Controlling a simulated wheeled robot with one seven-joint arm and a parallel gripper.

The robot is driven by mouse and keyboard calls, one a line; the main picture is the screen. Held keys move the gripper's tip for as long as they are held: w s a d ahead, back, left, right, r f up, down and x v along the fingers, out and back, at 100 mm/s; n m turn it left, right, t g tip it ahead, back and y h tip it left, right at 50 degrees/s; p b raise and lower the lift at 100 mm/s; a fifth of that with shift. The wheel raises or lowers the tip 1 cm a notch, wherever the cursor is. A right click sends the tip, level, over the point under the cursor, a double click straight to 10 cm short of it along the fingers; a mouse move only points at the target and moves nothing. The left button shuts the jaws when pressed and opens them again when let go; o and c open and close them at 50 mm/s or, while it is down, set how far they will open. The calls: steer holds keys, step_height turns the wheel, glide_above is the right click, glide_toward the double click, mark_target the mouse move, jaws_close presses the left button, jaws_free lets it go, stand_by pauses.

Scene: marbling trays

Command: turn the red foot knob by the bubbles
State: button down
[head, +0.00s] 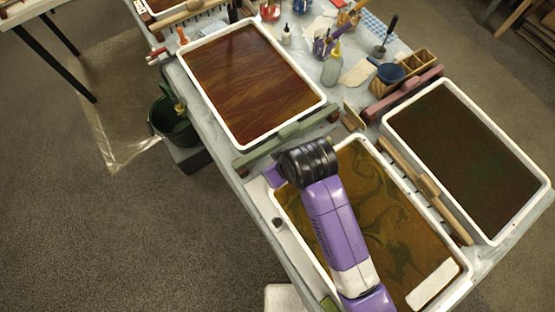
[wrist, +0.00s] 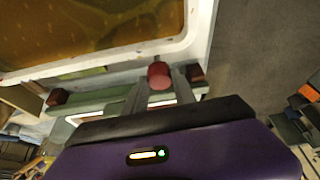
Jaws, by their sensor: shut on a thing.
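The red foot knob (wrist: 158,72) shows in the wrist view as a short red cylinder beside the white rim of a tray, at a green bar (wrist: 113,97). My gripper (wrist: 161,84) has a finger on each side of the knob and is shut on it. Light specks that look like bubbles (wrist: 92,22) lie on the brown liquid of that tray in the wrist view. In the head view, my arm reaches over the lower tray to the green bar (head: 290,138). The fingers and the knob are hidden there.
A white tray of red-brown liquid (head: 323,103) stands beyond the green bar. A swirled tray (head: 465,268) lies under my arm, and a dark tray (head: 545,185) stands at the right. Open floor lies left.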

steer(key=shift+r+m+h+p, duration=0.1)
steer(key=shift+m+h+p, duration=0.2)
steer(key=shift+m+p, duration=0.3)
steer(key=shift+m, duration=0.3)
steer(key=c, duration=1)
jaws_free()
steer(key=shift+c, duration=0.2)
steer(key=v, duration=0.7)
steer(key=shift+s+r, duration=0.2)
steer(key=shift+s, duration=0.15)
